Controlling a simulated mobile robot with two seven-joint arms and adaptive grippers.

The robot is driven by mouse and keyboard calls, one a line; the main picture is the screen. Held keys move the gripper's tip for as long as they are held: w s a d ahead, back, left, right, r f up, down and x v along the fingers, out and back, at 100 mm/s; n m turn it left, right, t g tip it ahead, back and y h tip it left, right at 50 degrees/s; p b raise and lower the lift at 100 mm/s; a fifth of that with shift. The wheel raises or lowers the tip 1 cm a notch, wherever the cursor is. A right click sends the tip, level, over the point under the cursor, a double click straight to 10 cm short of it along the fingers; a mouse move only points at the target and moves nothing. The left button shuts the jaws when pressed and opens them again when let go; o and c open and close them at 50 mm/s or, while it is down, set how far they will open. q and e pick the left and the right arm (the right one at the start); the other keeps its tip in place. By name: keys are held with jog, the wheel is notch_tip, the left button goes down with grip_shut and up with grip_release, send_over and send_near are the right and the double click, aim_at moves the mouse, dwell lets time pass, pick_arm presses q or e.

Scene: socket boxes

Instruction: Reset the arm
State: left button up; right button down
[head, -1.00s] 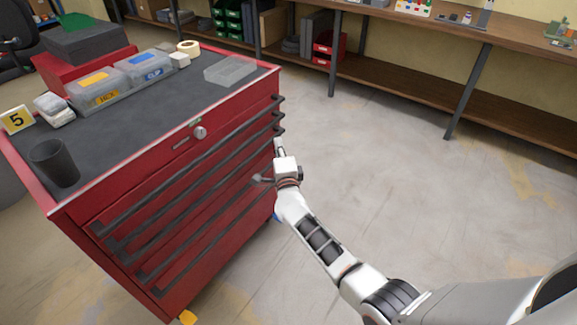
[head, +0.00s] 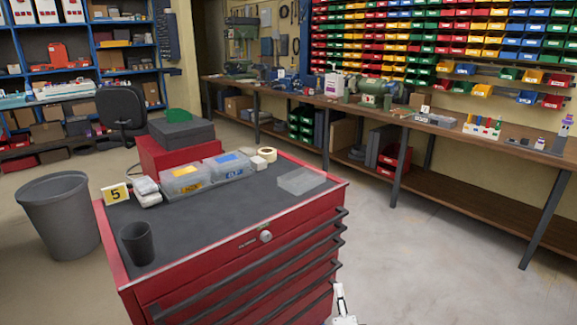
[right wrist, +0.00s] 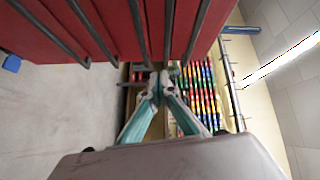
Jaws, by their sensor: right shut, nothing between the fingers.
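My right gripper (head: 340,290) shows at the bottom edge of the head view, beside the right front side of the red tool cabinet (head: 250,265). In the right wrist view its fingers (right wrist: 160,84) meet at the tips, shut and empty, below the drawer handles and apart from them as far as I can tell. Most of my right arm is out of the head view. My left gripper is in neither view. On the cabinet top stand a clear box with a yellow label (head: 187,180) and one with a blue label (head: 230,165).
A clear empty tray (head: 302,180), tape roll (head: 267,154), dark cup (head: 137,243) and number 5 sign (head: 116,194) are on the cabinet. A grey bin (head: 60,215) stands left. A workbench (head: 440,130) runs behind. Floor right of the cabinet is clear.

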pick_arm(q)
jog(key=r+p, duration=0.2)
jog(key=p, duration=0.1)
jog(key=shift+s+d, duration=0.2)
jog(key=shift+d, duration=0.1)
pick_arm(e)
jog(key=s+d+f+n+g+y, duration=0.1)
jog(key=s+f+n+g, duration=0.1)
jog(key=s+n, duration=0.5)
jog(key=s+d+f+n+g+y, duration=0.1)
jog(key=s+f+n+g, duration=0.2)
jog(key=s, duration=1.2)
jog(key=s+d+f+n+g+y, duration=0.1)
jog(key=s+f+n, duration=0.4)
jog(key=s+n, duration=0.5)
jog(key=shift+s+d+f+n+g, duration=0.2)
jog(key=shift+s+d+n+g, duration=0.1)
jog(key=shift+s+g, duration=0.45)
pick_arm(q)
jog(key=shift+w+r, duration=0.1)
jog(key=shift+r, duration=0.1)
pick_arm(e)
jog(key=shift+a, duration=0.1)
